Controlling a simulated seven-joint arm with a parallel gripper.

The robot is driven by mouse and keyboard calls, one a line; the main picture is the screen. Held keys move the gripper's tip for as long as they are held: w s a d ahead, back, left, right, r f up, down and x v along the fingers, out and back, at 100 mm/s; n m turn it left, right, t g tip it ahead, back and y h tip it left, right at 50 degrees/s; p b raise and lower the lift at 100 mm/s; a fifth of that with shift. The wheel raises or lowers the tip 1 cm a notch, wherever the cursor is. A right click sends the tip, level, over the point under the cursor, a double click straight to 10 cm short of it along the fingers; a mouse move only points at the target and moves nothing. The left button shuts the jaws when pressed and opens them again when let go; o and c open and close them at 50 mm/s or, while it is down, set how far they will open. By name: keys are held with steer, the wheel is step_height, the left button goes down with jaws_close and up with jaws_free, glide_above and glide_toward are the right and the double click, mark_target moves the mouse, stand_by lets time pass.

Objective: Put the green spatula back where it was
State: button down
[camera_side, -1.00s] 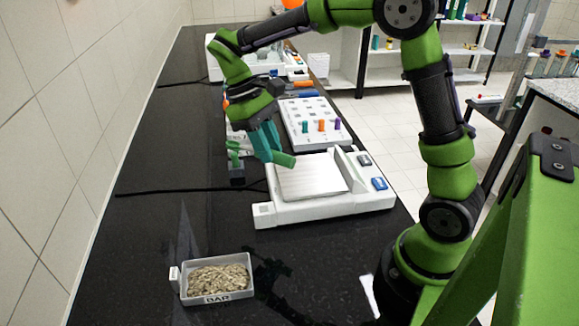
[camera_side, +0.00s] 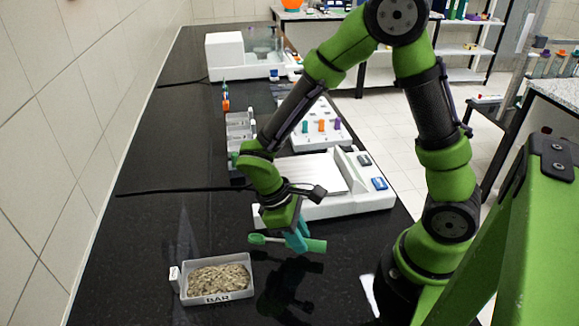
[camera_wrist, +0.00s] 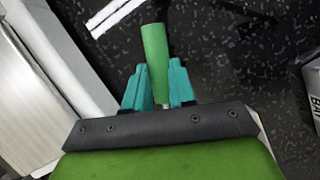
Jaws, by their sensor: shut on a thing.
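The green spatula (camera_side: 316,246) is held roughly level above the black bench, right of and a little behind the BAR tray. Its thick handle end points right and its small green end points left in the side view. My gripper (camera_side: 297,242) has teal fingers shut on the spatula. In the wrist view the green handle (camera_wrist: 154,58) sticks out between the teal fingertips (camera_wrist: 158,85). The far part of the spatula is hidden there by my gripper.
A grey tray labelled BAR (camera_side: 245,291) holds coarse grains. The white shaker (camera_side: 340,208) with a flat plate stands behind my gripper. A rack (camera_side: 240,125) and a board with coloured pegs (camera_side: 300,135) are farther back. Bare bench lies left of the tray.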

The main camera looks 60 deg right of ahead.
steer(key=shift+f, duration=1.1)
steer(key=shift+f, duration=0.1)
steer(key=c, duration=0.9)
jaws_free()
steer(key=shift+c, duration=0.2)
